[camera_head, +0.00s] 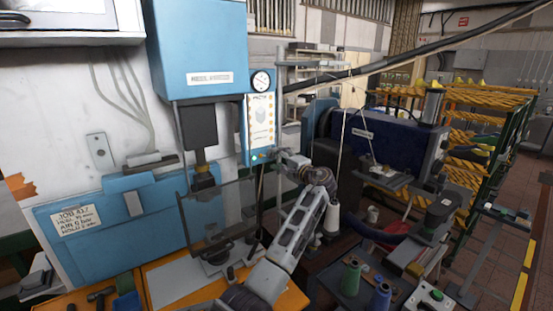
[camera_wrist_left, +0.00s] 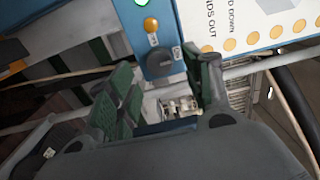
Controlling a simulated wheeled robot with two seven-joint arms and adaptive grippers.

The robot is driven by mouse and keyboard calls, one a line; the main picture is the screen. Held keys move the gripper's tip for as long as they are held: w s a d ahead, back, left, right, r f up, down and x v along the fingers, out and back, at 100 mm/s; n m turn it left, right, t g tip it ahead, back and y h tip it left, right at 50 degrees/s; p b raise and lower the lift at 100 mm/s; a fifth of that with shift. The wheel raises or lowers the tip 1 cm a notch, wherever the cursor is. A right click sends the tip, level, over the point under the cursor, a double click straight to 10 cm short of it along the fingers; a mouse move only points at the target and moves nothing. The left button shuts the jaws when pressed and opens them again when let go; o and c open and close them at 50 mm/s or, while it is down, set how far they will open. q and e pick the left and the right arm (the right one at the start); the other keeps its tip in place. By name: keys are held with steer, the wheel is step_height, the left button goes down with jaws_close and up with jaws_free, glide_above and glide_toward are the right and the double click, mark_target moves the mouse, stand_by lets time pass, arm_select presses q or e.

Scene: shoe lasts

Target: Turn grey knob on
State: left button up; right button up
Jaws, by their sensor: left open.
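The grey knob (camera_wrist_left: 159,64) is a dark round knob on the blue front of the control box, in the left wrist view. My left gripper (camera_wrist_left: 163,84) is open, with its green-padded fingers on either side of the knob's direction. I cannot tell whether the fingers touch the knob. In the head view my left gripper (camera_head: 282,156) is at the lower right edge of the blue control box (camera_head: 247,145), and the knob is too small or hidden there. My right gripper is not in view.
A yellow button (camera_wrist_left: 151,25) and a lit green button (camera_wrist_left: 141,2) sit above the knob. A white label panel (camera_wrist_left: 250,25) lies to the right. A black hose (camera_wrist_left: 290,100) hangs at the right. The blue press (camera_head: 197,45) stands left of the box in the head view.

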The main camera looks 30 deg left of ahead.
arm_select(q)
steer(key=v, duration=0.9)
steer(key=shift+d, duration=0.25)
steer(key=shift+s+f, duration=0.1)
